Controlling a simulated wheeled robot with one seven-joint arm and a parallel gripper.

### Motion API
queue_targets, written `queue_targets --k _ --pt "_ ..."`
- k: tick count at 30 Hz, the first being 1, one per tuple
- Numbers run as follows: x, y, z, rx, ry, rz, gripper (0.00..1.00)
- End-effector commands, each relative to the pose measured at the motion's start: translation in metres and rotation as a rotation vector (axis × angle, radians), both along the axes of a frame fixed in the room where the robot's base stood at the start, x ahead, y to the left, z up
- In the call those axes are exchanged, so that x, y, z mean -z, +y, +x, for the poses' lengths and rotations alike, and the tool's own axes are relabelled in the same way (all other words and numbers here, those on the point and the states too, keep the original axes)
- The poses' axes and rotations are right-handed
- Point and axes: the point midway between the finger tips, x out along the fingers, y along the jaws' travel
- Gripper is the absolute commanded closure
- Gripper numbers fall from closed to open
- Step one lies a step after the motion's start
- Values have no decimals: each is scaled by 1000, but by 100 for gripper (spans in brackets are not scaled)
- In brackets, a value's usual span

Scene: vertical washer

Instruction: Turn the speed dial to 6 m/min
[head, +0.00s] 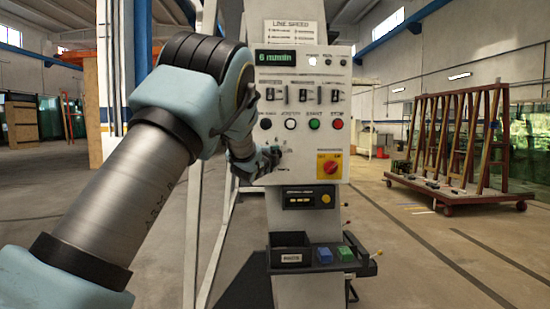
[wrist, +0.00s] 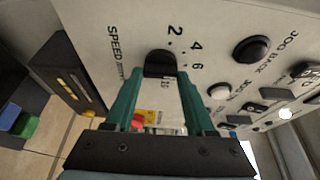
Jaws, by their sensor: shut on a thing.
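The speed dial (wrist: 160,62) is a dark round knob on the pale panel, with a "SPEED" label and a printed scale including 2, 4 and 6 beside it. My gripper (wrist: 160,78) has its green fingers on either side of the dial, shut on it. The dial's pointer mark is not clear to see. In the head view my gripper (head: 271,156) is at the lower left of the control panel (head: 300,150) and mostly hides the dial. The green display (head: 281,58) at the panel's top reads "6 m/min".
Above my gripper are black, white, green (head: 313,123) and red (head: 337,123) buttons, with selector switches (head: 302,95) higher up. A red knob on a yellow plate (head: 329,167) is close on the right. A tray (head: 325,257) with small boxes sits below the panel.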

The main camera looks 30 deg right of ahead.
Motion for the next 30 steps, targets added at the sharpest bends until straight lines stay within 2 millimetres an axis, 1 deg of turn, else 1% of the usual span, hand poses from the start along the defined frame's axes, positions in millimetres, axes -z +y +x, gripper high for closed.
queue_targets --k 1,2,9,10,17,20,23,30 --pt "1 0 0 0 3 2 100" --pt "1 0 0 0 2 1 44" --pt "1 0 0 0 1 0 17" --pt "1 0 0 0 1 0 15" --pt "0 0 0 0 1 -1 15" --pt "0 4 -4 0 0 -3 15" --pt "1 12 -12 1 1 -4 15" --pt "2 47 -44 1 2 -3 15"
